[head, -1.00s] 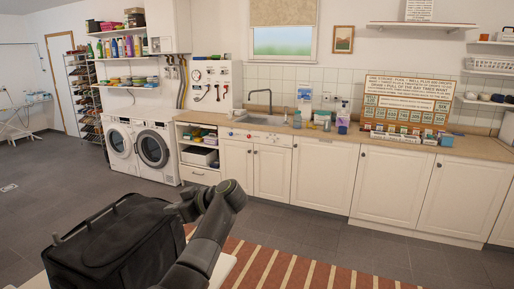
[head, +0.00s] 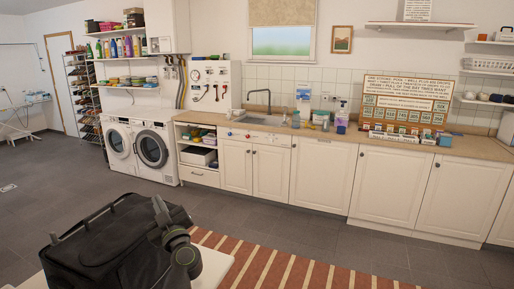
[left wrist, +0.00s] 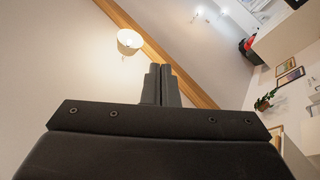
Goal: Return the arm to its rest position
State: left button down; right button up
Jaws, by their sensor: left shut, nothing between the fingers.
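My left arm shows in the head view at the bottom, left of centre, in front of the black bag. My left gripper (head: 159,208) points upward there, near the bag's right side in the picture. Whether it touches the bag cannot be told. In the left wrist view the two dark fingers (left wrist: 161,84) stand together, shut and empty, against the wall and ceiling. My right gripper is in neither view.
The black bag (head: 105,246) stands on a pale surface (head: 216,268) at the bottom left. A striped rug (head: 290,268) lies beyond it. White cabinets with a wooden worktop (head: 350,137) run along the back.

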pick_arm(q)
jog(key=s+d+f+m+g+h, duration=0.1)
jog(key=s+d+f+m+h, duration=0.2)
jog(key=s+f+m+h, duration=0.6)
jog(key=s+d+f+m+g+h, duration=0.1)
jog(key=s+d+f+m+h, duration=0.3)
jog(key=s+f+m+h, duration=0.55)
jog(key=s+a+f+n+g+y, duration=0.2)
jog(key=s+a+f+g, duration=0.15)
jog(key=s, duration=0.65)
jog(key=s+a+f+n+g+y, duration=0.2)
jog(key=s+a+n+g+y, duration=0.15)
jog(key=s, duration=0.65)
jog(key=s+a+f+n+g+y, duration=0.25)
jog(key=s+a+g, duration=0.2)
jog(key=s, duration=0.55)
notch_tip(320, 180, down, 25)
jog(key=g+h+b, duration=0.1)
jog(key=g, duration=0.1)
jog(key=s+f+b, duration=0.1)
jog(key=s+f, duration=1.4)
jog(key=f, duration=0.3)
jog(key=shift+s+d+m+g+h, duration=0.15)
jog(key=shift+d+m+g+h, duration=0.2)
jog(key=shift+d, duration=0.05)
